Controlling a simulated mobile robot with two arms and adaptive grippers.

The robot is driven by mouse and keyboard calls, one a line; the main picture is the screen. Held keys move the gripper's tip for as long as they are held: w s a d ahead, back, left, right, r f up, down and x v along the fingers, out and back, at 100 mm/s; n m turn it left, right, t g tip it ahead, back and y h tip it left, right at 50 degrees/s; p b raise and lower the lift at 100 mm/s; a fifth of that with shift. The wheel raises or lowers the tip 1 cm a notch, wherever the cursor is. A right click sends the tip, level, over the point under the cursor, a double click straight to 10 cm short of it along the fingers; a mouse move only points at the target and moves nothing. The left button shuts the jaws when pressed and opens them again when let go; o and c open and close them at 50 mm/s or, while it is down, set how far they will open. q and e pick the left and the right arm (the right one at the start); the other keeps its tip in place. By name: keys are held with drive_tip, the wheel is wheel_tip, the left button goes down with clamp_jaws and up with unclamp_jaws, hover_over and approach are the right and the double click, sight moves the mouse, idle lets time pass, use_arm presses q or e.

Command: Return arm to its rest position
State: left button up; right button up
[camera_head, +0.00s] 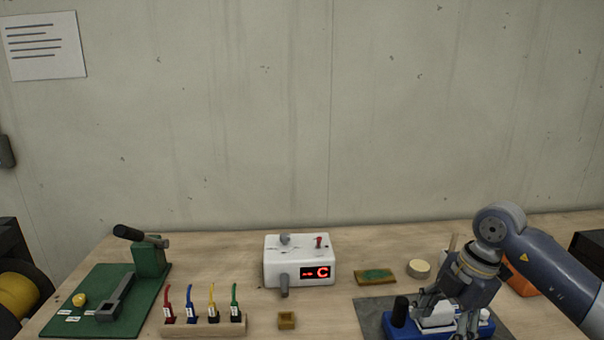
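My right arm comes in from the right. The gripper hides much of the device. My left arm and gripper are not in view.
The blue device sits on a grey mat (371,312). Nearby are a green-topped sponge-like block (375,277), a round tan disc (419,268) and an orange object (522,284). A white box with a red display (283,263), a rack of coloured-handled tools (205,328) and a green press (151,258) stand leftward.

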drive_tip(key=s+a+n+y, duration=0.35)
drive_tip(key=a+y, duration=0.45)
drive_tip(key=a, duration=1)
drive_tip(key=a+r+t+y, duration=0.5)
drive_tip(key=a+r+y, duration=0.35)
drive_tip(key=r, duration=0.35)
drive_tip(key=w+d+m+t+h, duration=0.5)
drive_tip(key=d+m+t+h, duration=0.5)
drive_tip(key=m+t, duration=0.55)
drive_tip(key=s+d+f+m+g+h, duration=0.35)
drive_tip(key=d+f+h, duration=0.2)
drive_tip(key=f, duration=0.35)
drive_tip(key=s+d+f+m+g+h, duration=0.2)
drive_tip(key=d+f+m+g+h, duration=0.25)
drive_tip(key=f, duration=0.55)
drive_tip(key=s+d+f+g+y, duration=0.1)
drive_tip(key=s+f+g, duration=0.4)
drive_tip(key=s+f, duration=0.5)
drive_tip(key=s+f+g, duration=0.5)
drive_tip(key=s+f, duration=0.1)
drive_tip(key=s, duration=0.7)
wheel_tip(320, 180, down, 24)
drive_tip(key=n, duration=0.1)
drive_tip(key=s+d+f+g, duration=0.2)
drive_tip(key=s+d+f, duration=0.1)
drive_tip(key=s+f, duration=1.4)
drive_tip(key=shift+s+d+f, duration=0.2)
drive_tip(key=shift+s+f, duration=0.2)
drive_tip(key=shift+s, duration=0.25)
